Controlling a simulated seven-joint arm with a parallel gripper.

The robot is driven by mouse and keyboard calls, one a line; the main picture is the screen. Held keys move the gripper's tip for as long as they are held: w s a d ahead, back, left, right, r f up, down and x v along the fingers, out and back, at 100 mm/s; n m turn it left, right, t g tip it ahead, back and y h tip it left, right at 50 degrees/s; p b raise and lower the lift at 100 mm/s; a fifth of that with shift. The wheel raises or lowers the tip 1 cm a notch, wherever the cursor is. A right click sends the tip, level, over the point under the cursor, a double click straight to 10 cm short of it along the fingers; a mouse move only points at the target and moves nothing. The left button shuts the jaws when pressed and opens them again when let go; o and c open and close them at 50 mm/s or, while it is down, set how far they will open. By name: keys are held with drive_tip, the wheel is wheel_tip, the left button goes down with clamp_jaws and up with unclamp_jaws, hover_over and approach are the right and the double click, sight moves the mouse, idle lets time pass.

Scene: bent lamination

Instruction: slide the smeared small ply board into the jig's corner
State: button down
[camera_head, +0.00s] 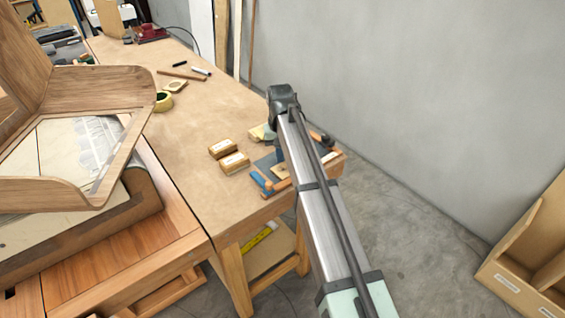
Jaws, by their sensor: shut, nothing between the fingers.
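My arm reaches over the near right end of the workbench, and its end bends down there. My gripper (280,156) points down over a dark grey plate (264,161); it is shut, and its fingertips are small and partly hidden. Wooden strips of what looks like the jig (278,189) lie along the bench's near edge, with blue parts (262,183) beside them. A pale flat piece (258,132) shows just left of my arm; I cannot tell whether it is the smeared small ply board. My arm hides part of this area.
Two labelled wooden blocks (235,163) sit left of the plate. A tape roll (163,101), a stick and markers lie farther back on the workbench (190,125). A curved wooden form (75,130) stands at left. The grey wall runs behind at right.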

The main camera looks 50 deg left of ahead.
drive_tip(key=shift+a, duration=0.6)
drive_tip(key=shift+r, duration=0.15)
wheel_tip(320, 180, up, 7)
idle(0.7)
drive_tip(key=shift+d, duration=0.1)
